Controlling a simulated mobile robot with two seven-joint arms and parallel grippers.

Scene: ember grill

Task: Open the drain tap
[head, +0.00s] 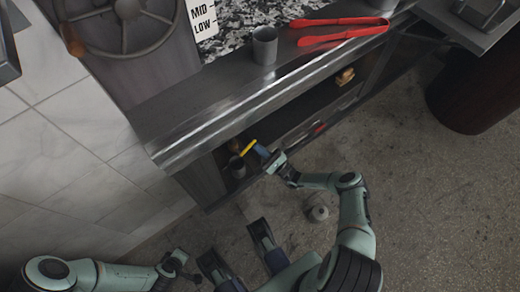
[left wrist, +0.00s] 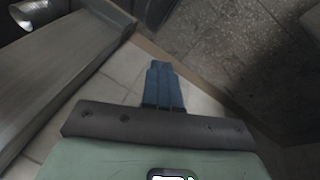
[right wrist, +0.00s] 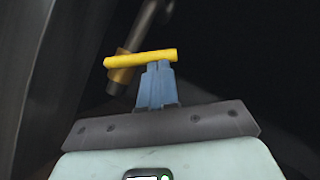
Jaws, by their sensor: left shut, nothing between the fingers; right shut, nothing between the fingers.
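The drain tap sits in the dark opening under the counter. Its yellow lever (head: 248,147) also shows in the right wrist view (right wrist: 125,61), lying nearly level across the picture, with a brass body (right wrist: 121,76) and a grey pipe behind it. My right gripper (head: 260,150) is shut and empty. In the right wrist view its blue fingertips (right wrist: 158,66) are right at the lever's right half; I cannot tell whether they touch. My left gripper (left wrist: 162,64) is shut and empty, low by the tiled side, away from the tap.
A dark cup (head: 236,167) stands in the opening below the tap. The counter edge (head: 220,110) overhangs the opening. On the counter are a grey cup (head: 265,46) and red tongs (head: 345,32). A dark round barrel (head: 470,95) stands at right. Open floor (head: 430,190) lies in front.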

